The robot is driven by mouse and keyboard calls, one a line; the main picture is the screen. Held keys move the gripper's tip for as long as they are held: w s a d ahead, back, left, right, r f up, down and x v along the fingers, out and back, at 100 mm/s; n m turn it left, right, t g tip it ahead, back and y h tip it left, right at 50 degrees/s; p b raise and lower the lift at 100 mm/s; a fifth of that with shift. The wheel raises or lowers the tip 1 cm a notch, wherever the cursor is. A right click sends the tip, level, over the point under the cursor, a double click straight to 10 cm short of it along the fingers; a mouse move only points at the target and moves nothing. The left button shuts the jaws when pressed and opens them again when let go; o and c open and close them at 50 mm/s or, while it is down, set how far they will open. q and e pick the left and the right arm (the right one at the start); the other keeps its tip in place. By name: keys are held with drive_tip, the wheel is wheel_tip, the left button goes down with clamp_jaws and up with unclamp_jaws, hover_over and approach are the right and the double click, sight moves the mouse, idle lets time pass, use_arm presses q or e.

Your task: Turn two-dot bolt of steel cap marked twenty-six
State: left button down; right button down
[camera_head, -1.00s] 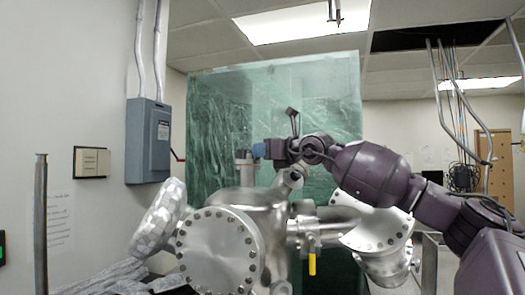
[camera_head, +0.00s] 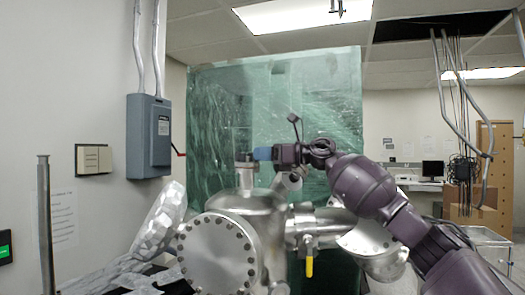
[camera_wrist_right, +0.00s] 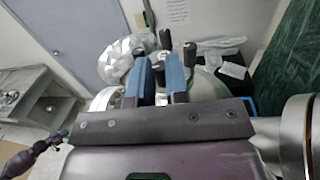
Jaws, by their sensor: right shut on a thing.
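A steel vacuum chamber (camera_head: 252,215) stands in the middle of the head view, with a short upright port and small steel cap (camera_head: 246,158) on top. My right gripper (camera_head: 262,154) reaches it from the right, its blue fingertips against the cap's side. In the right wrist view the two blue fingers (camera_wrist_right: 158,66) are shut on a bolt at the cap, mostly hidden between them. Other dark bolts (camera_wrist_right: 165,39) and (camera_wrist_right: 190,53) stick up around the fingers. The dot marks and the number twenty-six cannot be read.
A large bolted flange (camera_head: 218,254) faces forward on the chamber. A yellow-handled valve (camera_head: 309,266) hangs at its right. A foil-wrapped part (camera_head: 160,222) is at the left. A green translucent panel (camera_head: 320,110) stands behind. A grey electrical box (camera_head: 148,136) is on the left wall.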

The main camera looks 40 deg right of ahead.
drive_tip(key=n+g+y+p, duration=0.2)
drive_tip(key=n+g+y, duration=0.1)
drive_tip(key=n+g+y+p, duration=0.1)
drive_tip(key=g+y, duration=0.1)
drive_tip(key=shift+w+d+r+p, duration=0.1)
drive_tip(key=shift+w+d+p, duration=0.15)
drive_tip(key=shift+p, duration=0.1)
use_arm(q)
drive_tip(key=shift+s+a+r+g, duration=0.15)
drive_tip(key=shift+s+r+g, duration=0.15)
drive_tip(key=shift+s+r, duration=0.65)
use_arm(e)
drive_tip(key=shift+n, duration=0.4)
use_arm(q)
drive_tip(key=shift+r, duration=0.1)
use_arm(e)
drive_tip(key=shift+g+y, duration=0.3)
drive_tip(key=shift+g, duration=0.1)
use_arm(q)
drive_tip(key=shift+w, duration=0.1)
use_arm(e)
drive_tip(key=c, duration=1.1)
unclamp_jaws()
drive_tip(key=shift+t, duration=0.3)
